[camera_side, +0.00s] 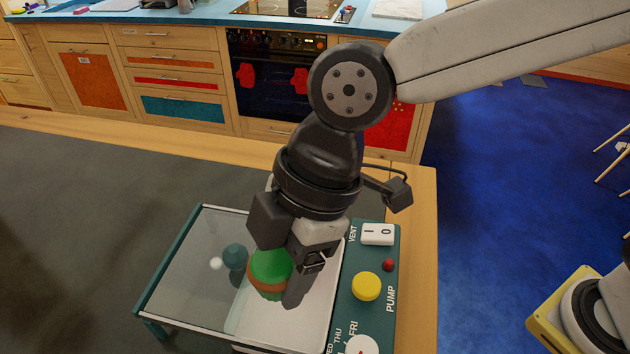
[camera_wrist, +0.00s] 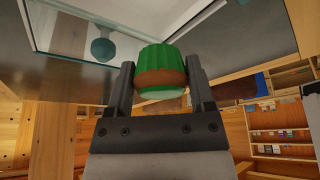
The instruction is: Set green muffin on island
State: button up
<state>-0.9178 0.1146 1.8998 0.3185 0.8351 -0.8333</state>
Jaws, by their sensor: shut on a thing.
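The green muffin (camera_side: 270,265) has a green top and a brown band below it. My gripper (camera_side: 279,288) is shut on it, pointing down over the white part of a low case. In the wrist view the muffin (camera_wrist: 160,62) sits between the two fingers of my gripper (camera_wrist: 161,70), one on each side. One finger hides part of it in the side view. I cannot tell how high it is above the case floor. A grey worktop with a wooden edge (camera_side: 90,200) lies around the case; nothing marks which surface is the island.
The case has a teal frame (camera_side: 168,262) and a clear pane; a teal knob (camera_side: 235,256) and a small white ball (camera_side: 216,263) show there. A teal panel with a yellow button (camera_side: 366,286) and a white switch (camera_side: 377,234) stands at its right. The worktop left is clear.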

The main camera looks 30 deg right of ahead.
jog(key=shift+w, duration=0.1)
dwell(0.5)
jog(key=w+d+f+m+t, duration=0.15)
jog(key=w+d+m, duration=0.25)
jog(key=w+d, duration=0.45)
jog(key=m+t+h, duration=0.1)
jog(key=m+t, duration=0.1)
jog(key=m, duration=0.3)
send_over(357, 201)
jog(key=shift+f, duration=4.5)
jog(key=o, duration=1.2)
jog(key=shift+f, duration=0.15)
jog(key=shift+w+v, duration=0.1)
jog(key=shift+v, duration=3)
jog(key=shift+w+v, duration=0.15)
jog(key=shift+v, duration=2.95)
